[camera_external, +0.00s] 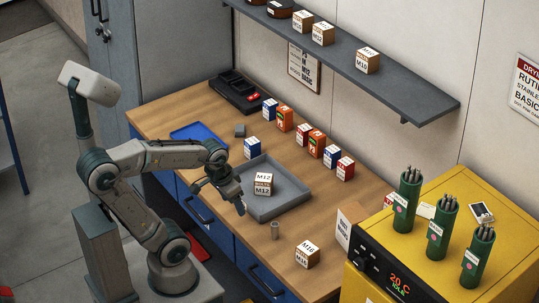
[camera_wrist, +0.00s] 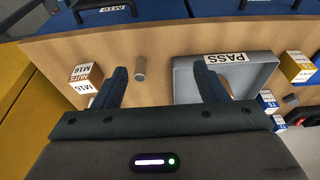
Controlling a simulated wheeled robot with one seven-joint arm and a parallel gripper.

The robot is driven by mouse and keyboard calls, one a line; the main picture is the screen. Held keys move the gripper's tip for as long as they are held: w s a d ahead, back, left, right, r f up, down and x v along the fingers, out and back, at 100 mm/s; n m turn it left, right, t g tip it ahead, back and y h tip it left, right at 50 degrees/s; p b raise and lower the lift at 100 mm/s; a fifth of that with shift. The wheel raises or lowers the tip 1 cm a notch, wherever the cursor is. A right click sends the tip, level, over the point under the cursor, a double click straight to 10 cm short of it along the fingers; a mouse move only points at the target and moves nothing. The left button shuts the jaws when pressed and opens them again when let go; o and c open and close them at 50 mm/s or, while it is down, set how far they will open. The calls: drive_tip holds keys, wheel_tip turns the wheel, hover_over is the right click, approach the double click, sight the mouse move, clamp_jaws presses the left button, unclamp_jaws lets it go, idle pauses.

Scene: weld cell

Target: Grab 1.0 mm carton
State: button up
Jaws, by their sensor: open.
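Several small cartons stand along the back of the wooden bench in the external view: blue-and-white ones (camera_external: 332,156), orange ones (camera_external: 317,144) and red-and-white ones (camera_external: 346,169). Another blue-and-white carton (camera_external: 252,148) stands nearer the tray. Their print is too small to read, so I cannot tell which is the 1.0 mm carton. My gripper (camera_external: 240,205) hangs over the front of the bench, at the tray's front left. In the wrist view my gripper (camera_wrist: 160,72) is open with nothing held. Two blue-and-white cartons (camera_wrist: 267,100) show at the right there.
A grey tray (camera_external: 285,205) holds an M12 carton (camera_external: 263,184). A grey cylinder (camera_external: 275,231) and an M16 carton (camera_external: 307,255) stand at the front right. A shelf (camera_external: 400,92) overhangs the back. A yellow oven (camera_external: 450,255) with green canisters stands right.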

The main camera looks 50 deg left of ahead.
drive_tip(key=w+a+n+g+b, duration=0.1)
drive_tip(key=w+a+n+b, duration=0.7)
drive_tip(key=w+a, duration=0.3)
drive_tip(key=a+n+b, duration=0.2)
drive_tip(key=a+n, duration=0.1)
drive_tip(key=a, duration=0.4)
drive_tip(key=w+a+f+n+g+b, duration=0.1)
drive_tip(key=a+n+b, duration=0.1)
drive_tip(key=a, duration=0.5)
drive_tip(key=w+a+n+g+b, duration=0.1)
drive_tip(key=a+n+b, duration=0.2)
drive_tip(key=a, duration=0.4)
drive_tip(key=shift+w+f+n, duration=0.25)
drive_tip(key=shift+n, duration=0.55)
drive_tip(key=shift+s+a+f, duration=0.1)
drive_tip(key=shift+a+f, duration=0.05)
drive_tip(key=shift+f, duration=0.1)
wheel_tip(320, 180, down, 8)
drive_tip(key=shift+f+b, duration=0.1)
drive_tip(key=shift+b, duration=0.8)
drive_tip(key=f, duration=0.3)
drive_tip(key=f+b, duration=0.1)
drive_tip(key=f, duration=0.1)
drive_tip(key=shift+w+a, duration=0.3)
